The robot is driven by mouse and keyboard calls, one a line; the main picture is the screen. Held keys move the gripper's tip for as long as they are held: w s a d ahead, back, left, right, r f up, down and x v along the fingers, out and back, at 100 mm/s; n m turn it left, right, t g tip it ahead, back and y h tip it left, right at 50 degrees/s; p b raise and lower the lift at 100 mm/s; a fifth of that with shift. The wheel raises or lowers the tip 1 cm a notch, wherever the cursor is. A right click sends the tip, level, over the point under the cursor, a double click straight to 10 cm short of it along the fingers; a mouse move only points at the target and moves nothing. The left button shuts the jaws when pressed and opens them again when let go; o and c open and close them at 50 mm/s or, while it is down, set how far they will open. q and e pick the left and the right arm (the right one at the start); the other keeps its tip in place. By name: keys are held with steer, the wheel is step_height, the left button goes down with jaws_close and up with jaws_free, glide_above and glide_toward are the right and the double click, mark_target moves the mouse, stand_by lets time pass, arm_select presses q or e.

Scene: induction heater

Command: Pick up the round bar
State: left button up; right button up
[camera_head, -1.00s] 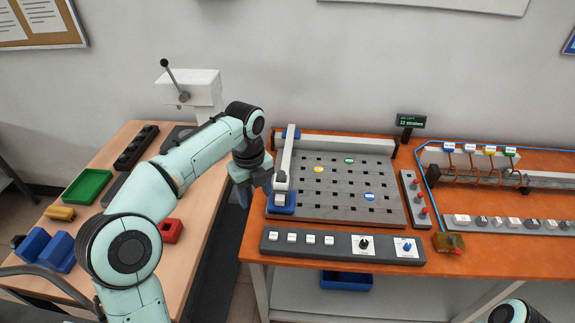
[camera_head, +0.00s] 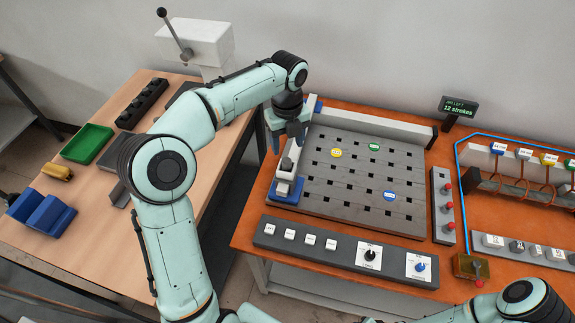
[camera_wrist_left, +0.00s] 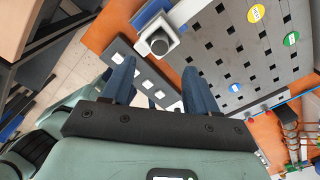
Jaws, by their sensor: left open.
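My left gripper (camera_head: 283,138) hangs open and empty at the left edge of the orange table, beside the grey perforated plate. In the left wrist view its two blue fingers (camera_wrist_left: 157,85) are spread apart with nothing between them. A dark round-ended piece (camera_wrist_left: 158,43) sits in a pale holder near the fingertips. My right gripper is not in view; only part of my right arm shows at lower right.
The grey plate (camera_head: 340,205) carries several coloured discs. A button panel (camera_head: 330,251) lies in front of it. The wooden table (camera_head: 80,235) at left holds a green tray (camera_head: 87,144), a yellow piece (camera_head: 57,171) and blue blocks (camera_head: 45,212). A gap separates the tables.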

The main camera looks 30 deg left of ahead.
mark_target(286, 161)
arm_select(q)
step_height(286, 161, down, 8)
steer(key=shift+a+r+b, duration=0.15)
steer(key=shift+r+b, duration=0.1)
steer(key=shift+b, duration=0.2)
steer(key=shift+r, duration=0.1)
jaws_close()
